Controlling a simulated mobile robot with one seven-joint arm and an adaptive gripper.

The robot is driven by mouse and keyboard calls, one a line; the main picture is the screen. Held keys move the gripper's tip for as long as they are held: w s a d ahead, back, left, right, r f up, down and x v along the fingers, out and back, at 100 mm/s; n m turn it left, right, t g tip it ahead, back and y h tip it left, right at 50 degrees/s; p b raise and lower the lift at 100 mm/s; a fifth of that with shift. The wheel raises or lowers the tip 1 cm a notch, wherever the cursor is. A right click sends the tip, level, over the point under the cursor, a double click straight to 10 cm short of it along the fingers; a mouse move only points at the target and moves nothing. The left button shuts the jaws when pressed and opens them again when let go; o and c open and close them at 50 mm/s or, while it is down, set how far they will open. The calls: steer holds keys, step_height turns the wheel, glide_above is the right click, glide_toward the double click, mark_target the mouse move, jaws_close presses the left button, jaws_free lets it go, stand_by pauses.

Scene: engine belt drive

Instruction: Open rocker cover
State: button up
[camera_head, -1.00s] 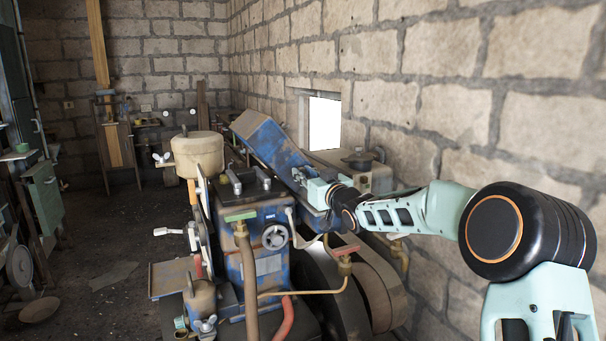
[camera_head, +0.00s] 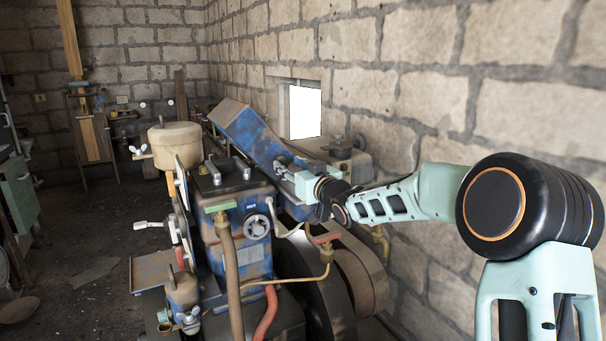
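A long blue cover (camera_head: 247,132) with worn, rusty patches tilts up over the engine, its upper end to the left and its lower end to the right. I take it for the rocker cover, but cannot be sure. My gripper (camera_head: 282,169) is at the right side of its lower end, close to or touching it; I cannot tell which. The fingers are small and partly hidden against the blue metal, so their opening does not show.
A beige tank (camera_head: 176,145) stands left of the cover. A grey box with a round cap (camera_head: 345,160) sits behind my wrist, near the stone wall (camera_head: 440,100). Large dark wheels (camera_head: 360,270) lie below my arm. Open floor (camera_head: 80,235) is at the left.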

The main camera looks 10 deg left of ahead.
steer(key=v, duration=0.8)
steer(key=shift+s+d, duration=0.15)
steer(key=shift+d, duration=0.05)
steer(key=shift+c, duration=0.4)
